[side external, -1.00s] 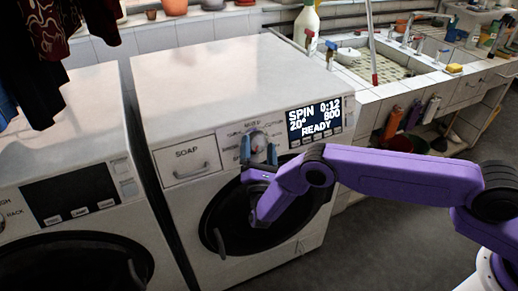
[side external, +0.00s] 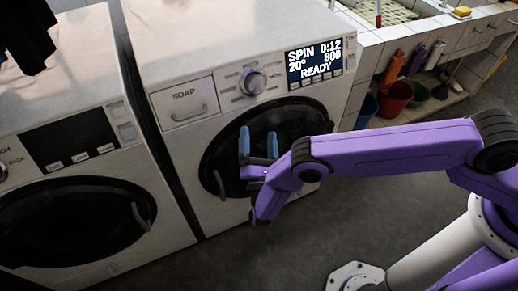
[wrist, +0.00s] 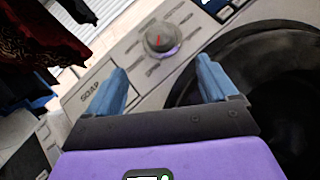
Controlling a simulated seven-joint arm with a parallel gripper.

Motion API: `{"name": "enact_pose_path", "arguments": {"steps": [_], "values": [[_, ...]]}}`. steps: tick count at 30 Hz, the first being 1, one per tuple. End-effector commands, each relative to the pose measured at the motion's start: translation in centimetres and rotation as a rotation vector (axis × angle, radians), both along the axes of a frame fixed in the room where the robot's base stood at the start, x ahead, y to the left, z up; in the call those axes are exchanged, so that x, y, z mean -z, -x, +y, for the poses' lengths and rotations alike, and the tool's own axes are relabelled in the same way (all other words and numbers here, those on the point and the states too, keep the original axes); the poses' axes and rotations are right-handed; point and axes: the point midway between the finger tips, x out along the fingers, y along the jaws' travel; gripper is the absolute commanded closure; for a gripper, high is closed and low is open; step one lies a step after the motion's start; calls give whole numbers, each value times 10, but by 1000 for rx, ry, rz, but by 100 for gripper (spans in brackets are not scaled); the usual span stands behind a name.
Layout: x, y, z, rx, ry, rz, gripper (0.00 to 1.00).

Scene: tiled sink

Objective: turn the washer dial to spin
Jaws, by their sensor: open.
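The washer dial (side external: 253,82) is a round silver knob on the front panel of the right-hand white washer (side external: 190,45). The washer's display (side external: 315,60) reads SPIN, 0:12, 20°, 800 and READY. In the wrist view the dial (wrist: 160,37) shows a red mark on its face and lies beyond the fingertips. My gripper (side external: 258,136) has blue fingers, spread apart and empty. It is below the dial, in front of the dark round door (side external: 222,150), and does not touch the dial.
The soap drawer (side external: 185,104) is left of the dial. A second washer (side external: 60,90) stands close on the left. Dark clothes (side external: 25,35) hang at the upper left. A tiled sink counter (side external: 400,50) with buckets below is at the right.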

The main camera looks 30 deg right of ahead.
Motion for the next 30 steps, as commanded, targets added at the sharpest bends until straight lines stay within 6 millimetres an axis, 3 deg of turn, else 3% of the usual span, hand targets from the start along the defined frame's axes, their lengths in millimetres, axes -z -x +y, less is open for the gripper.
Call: {"name": "enact_pose_path", "arguments": {"steps": [3, 9, 25, 30], "values": [[7, 14, 7, -2, 0, 0, 14], [12, 24, 10, 1, 0, -1, 14], [12, 24, 11, 2, -1, 0, 14], [-3, 15, 6, 51, -31, 32, 14]]}}
